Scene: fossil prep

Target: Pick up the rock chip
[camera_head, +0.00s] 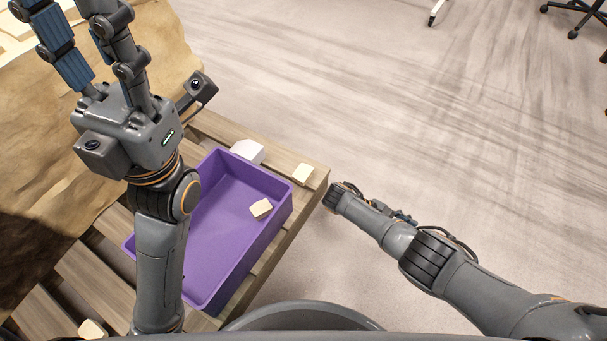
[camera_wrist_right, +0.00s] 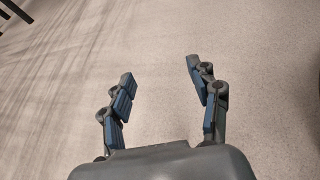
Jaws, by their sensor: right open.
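Several pale cream rock chips are in the head view. One chip (camera_head: 261,208) lies in the purple bin (camera_head: 218,262), near its right wall. Another chip (camera_head: 303,174) sits on the wooden pallet at the bin's far right corner. A third chip (camera_head: 92,329) lies at the bottom left, partly cut off. I cannot tell which chip the task means. My left gripper (camera_head: 62,8) is open above the brown sheet, its fingertips at the picture's top edge. My right gripper (camera_wrist_right: 160,71) is open and empty above bare floor; its fingers are not clear in the head view.
The slatted wooden pallet (camera_head: 262,267) carries the bin. A whitish block (camera_head: 248,151) stands behind the bin. A crumpled brown sheet (camera_head: 40,150) covers the left side. The floor (camera_head: 400,110) to the right is clear, with chair legs (camera_head: 572,12) at top right.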

